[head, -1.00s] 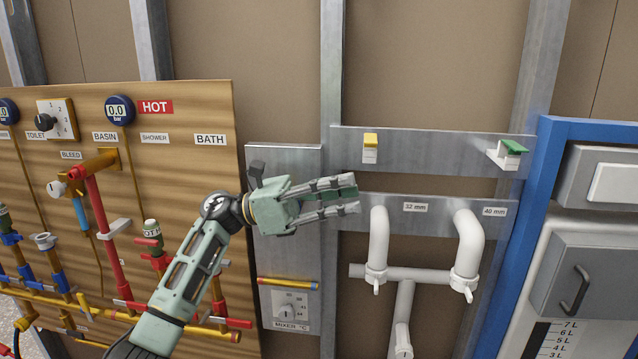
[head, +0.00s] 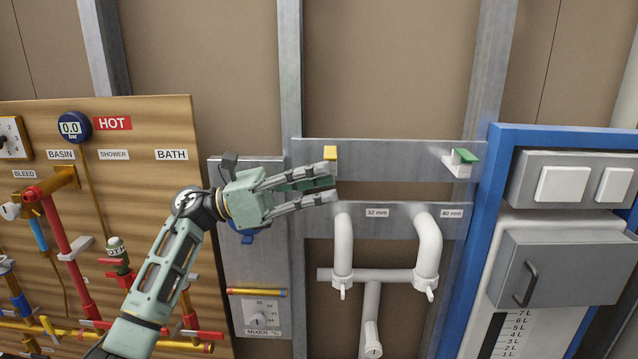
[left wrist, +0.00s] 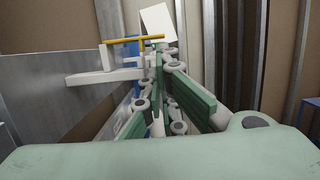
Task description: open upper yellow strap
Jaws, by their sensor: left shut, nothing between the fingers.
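The yellow strap (head: 330,153) sits on a white clip on the upper metal rail, seen as a thin yellow bar (left wrist: 137,41) in the left wrist view. It lies flat across the top of its clip. My left gripper (head: 336,181) is shut and empty, with its fingertips just below the strap and covering part of the white clip in the head view. In the left wrist view its fingertips (left wrist: 158,55) reach close to the clip and strap; whether they touch cannot be told. My right gripper is not in view.
A green strap on a white clip (head: 460,160) is at the rail's right end. White waste pipes (head: 343,250) hang below the lower rail. A wooden panel (head: 180,120) with pipes and valves is at left; a blue-framed unit (head: 480,210) is at right.

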